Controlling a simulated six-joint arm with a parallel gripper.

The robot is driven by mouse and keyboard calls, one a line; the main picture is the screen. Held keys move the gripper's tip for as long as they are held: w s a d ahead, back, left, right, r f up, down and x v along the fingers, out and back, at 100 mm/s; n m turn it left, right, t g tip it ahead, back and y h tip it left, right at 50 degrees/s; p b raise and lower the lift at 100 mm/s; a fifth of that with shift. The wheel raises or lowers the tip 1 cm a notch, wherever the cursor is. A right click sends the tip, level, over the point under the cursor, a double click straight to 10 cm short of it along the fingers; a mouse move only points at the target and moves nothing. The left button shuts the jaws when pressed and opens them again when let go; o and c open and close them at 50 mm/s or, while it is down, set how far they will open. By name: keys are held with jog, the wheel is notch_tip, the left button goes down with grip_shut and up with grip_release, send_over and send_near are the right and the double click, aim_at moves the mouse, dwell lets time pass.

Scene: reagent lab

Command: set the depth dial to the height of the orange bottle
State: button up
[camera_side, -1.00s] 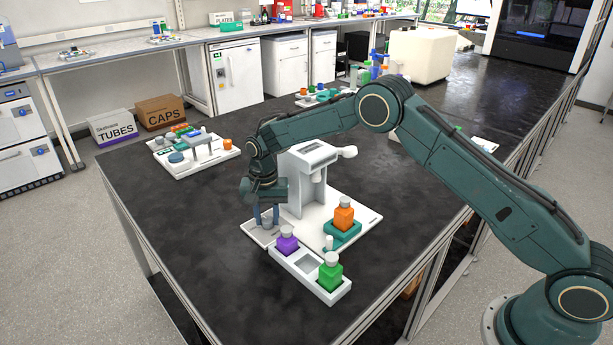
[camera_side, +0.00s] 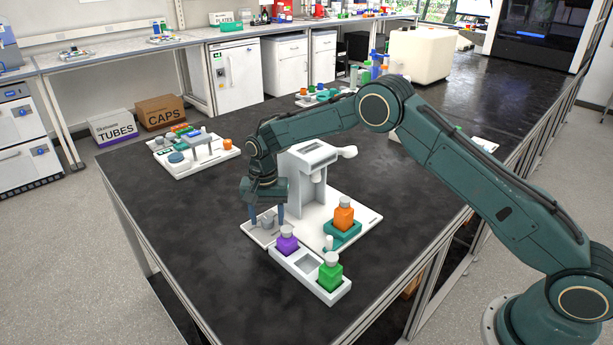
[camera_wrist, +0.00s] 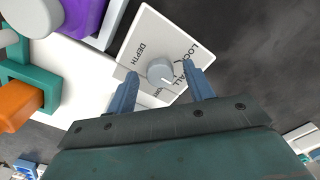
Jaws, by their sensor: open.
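The depth dial (camera_wrist: 160,71) is a small grey round knob on a white plate marked DEPTH; other lettering is partly hidden by my fingers. A thin line by its rim runs toward the lower right. In the side view the dial (camera_side: 268,217) is at the left of the white device. My gripper (camera_side: 268,222) is open, with one finger on either side of the dial; in the wrist view my gripper (camera_wrist: 160,70) shows gaps beside the knob. The orange bottle (camera_side: 344,219), grey-capped, stands upright on a teal holder (camera_side: 342,235) on the device's base.
A white rack (camera_side: 288,263) in front holds a purple bottle (camera_side: 287,244) and a green bottle (camera_side: 330,277), with an empty slot between them. The device's white column (camera_side: 304,185) rises right beside my gripper.

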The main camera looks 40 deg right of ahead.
aim_at(267, 219)
notch_tip(267, 219, up, 14)
dwell(0.7)
jog(key=s+d+r+n+t, duration=0.1)
jog(key=s+d+r+n, duration=0.15)
jog(key=s+r, duration=0.7)
jog(key=s+d+r+n+t, duration=0.2)
jog(key=s+d+r, duration=0.2)
jog(key=s+r, duration=0.5)
jog(key=s+d+f+n+t, duration=0.1)
jog(key=s+f+n, duration=0.1)
jog(key=s, duration=0.9)
jog(key=s+d+f+n+t, duration=0.1)
jog(key=s+f+n, duration=0.1)
jog(key=s, duration=1)
jog(key=shift+d+f+t, duration=0.3)
jog(key=shift+f, duration=0.3)
